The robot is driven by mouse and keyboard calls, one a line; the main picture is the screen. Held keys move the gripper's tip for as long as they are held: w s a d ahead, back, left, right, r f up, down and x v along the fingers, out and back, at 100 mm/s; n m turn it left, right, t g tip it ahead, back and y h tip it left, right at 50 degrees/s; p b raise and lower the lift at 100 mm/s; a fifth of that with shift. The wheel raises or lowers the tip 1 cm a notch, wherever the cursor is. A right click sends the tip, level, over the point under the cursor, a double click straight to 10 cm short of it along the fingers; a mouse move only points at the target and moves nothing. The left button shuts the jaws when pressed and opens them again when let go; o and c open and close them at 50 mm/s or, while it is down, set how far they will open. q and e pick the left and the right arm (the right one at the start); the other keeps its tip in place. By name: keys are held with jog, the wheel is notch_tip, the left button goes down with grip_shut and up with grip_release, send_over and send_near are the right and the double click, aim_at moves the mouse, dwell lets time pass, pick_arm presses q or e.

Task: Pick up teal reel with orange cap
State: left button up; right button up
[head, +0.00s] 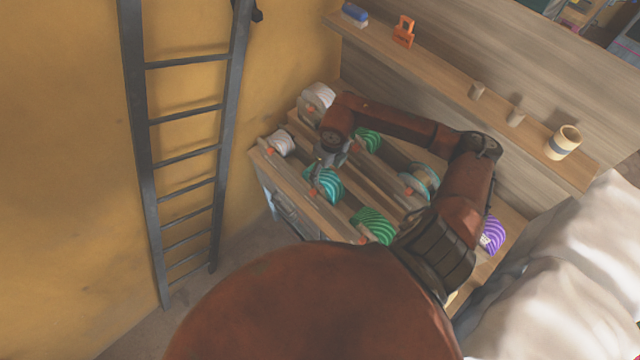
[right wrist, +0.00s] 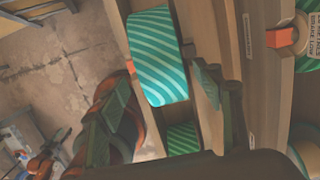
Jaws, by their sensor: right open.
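The teal reel (head: 330,186) with pale stripes sits in the front row of the wooden rack, with an orange cap (head: 312,191) at its front side. In the right wrist view the teal reel (right wrist: 157,55) lies just ahead of the fingertips, with an orange piece (right wrist: 130,67) at its left edge. My right gripper (head: 328,160) is above the reel in the head view. In the right wrist view my right gripper (right wrist: 165,95) is open, its fingers apart and nothing between them. My left gripper is not in view.
A white reel (head: 283,143) and a green reel (head: 373,226) flank the teal one in the front row. Behind are another white reel (head: 318,98), a green reel (head: 368,141) and a teal-grey reel (head: 418,184). A purple reel (head: 492,236) is at right. A ladder (head: 185,160) stands left.

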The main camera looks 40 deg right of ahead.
aim_at(324, 173)
jog(key=f, duration=0.1)
jog(key=w+f+p, duration=0.1)
jog(key=f, duration=0.1)
jog(key=shift+f, duration=1)
jog(key=c, duration=1.3)
grip_shut()
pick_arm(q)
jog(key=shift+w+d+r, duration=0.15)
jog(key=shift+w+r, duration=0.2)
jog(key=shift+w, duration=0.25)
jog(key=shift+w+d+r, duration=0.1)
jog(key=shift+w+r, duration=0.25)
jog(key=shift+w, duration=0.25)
pick_arm(e)
jog(key=shift+w+r, duration=0.1)
jog(key=shift+w, duration=0.05)
